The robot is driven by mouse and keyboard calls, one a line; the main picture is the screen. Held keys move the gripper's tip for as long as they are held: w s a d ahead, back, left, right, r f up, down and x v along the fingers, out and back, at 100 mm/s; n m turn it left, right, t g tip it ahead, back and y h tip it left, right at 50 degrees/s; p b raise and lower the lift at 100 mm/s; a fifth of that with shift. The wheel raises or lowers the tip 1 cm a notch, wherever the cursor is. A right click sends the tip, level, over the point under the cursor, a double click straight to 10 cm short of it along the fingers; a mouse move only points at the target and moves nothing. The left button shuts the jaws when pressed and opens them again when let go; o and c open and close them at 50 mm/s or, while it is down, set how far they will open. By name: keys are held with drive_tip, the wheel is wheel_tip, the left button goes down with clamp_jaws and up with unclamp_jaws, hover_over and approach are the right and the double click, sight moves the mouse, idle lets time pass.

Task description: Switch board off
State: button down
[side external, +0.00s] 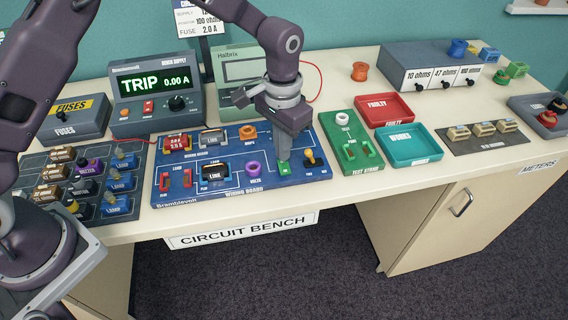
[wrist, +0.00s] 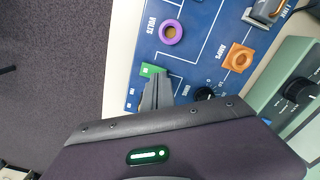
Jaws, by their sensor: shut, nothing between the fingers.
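The blue wiring board (side external: 225,190) lies flat on the bench; part of it also shows in the wrist view (wrist: 190,15). My gripper (side external: 283,158) is shut and empty, pointing down over the board's right part. Its fingertips (wrist: 158,85) are right beside a small green piece (side external: 284,170) at the board's front edge, which also shows in the wrist view (wrist: 150,70). I cannot tell whether they touch it. A black knob or lever with an orange tip (side external: 309,157) stands just right of the gripper. The fingers hide part of the board.
The bench supply (side external: 150,95) reads TRIP and 0.00 A. A purple ring (side external: 253,168) and an orange socket (side external: 248,132) are on the board. The green test strip (side external: 352,150) lies right of it, then the red tray (side external: 385,110) and teal tray (side external: 408,145).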

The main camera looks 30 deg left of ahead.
drive_tip(key=shift+f, duration=0.7)
drive_tip(key=s+a+r+t, duration=0.1)
drive_tip(key=a+r, duration=0.1)
drive_tip(key=r, duration=0.5)
drive_tip(key=s+a+r, duration=0.1)
drive_tip(key=s+r, duration=0.1)
drive_tip(key=r, duration=0.5)
drive_tip(key=s+a+r+n+t, duration=0.2)
drive_tip(key=s+a+r, duration=0.4)
drive_tip(key=s+r, duration=0.3)
drive_tip(key=s+a+n+t, duration=0.1)
drive_tip(key=s+a, duration=0.3)
drive_tip(key=s, duration=1.2)
drive_tip(key=shift+a+f+t, duration=0.35)
drive_tip(key=shift+f+t, duration=0.1)
drive_tip(key=shift+t, duration=0.35)
